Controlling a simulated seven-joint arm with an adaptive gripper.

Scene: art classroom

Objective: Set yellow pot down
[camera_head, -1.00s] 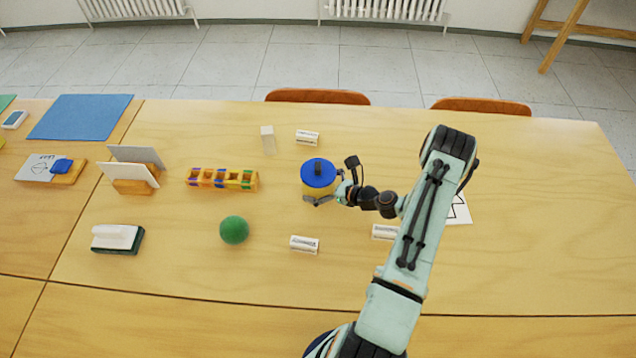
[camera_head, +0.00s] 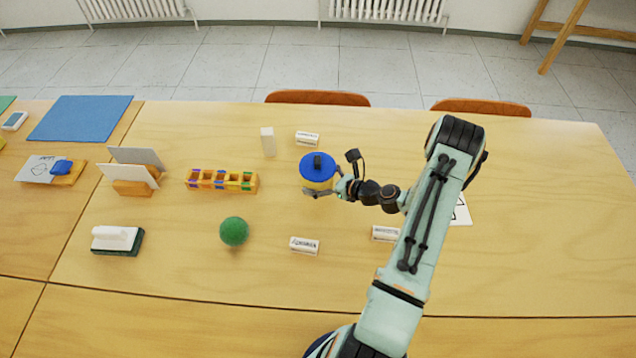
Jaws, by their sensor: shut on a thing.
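The yellow pot (camera_head: 318,183) has a blue lid with a dark knob on top. It stands upright in the middle of the table. My gripper (camera_head: 322,191) reaches in from the right and is shut on the pot, around its lower body. Part of the pot's lower side is hidden by the fingers. I cannot tell from this view whether the pot's base touches the table (camera_head: 520,230) or is just above it.
White labelled blocks lie behind (camera_head: 307,139), in front (camera_head: 304,246) and at front right (camera_head: 385,234) of the pot. A white upright block (camera_head: 268,141), a colourful slotted holder (camera_head: 222,180) and a green ball (camera_head: 234,231) are left. A paper (camera_head: 461,211) lies right, partly hidden.

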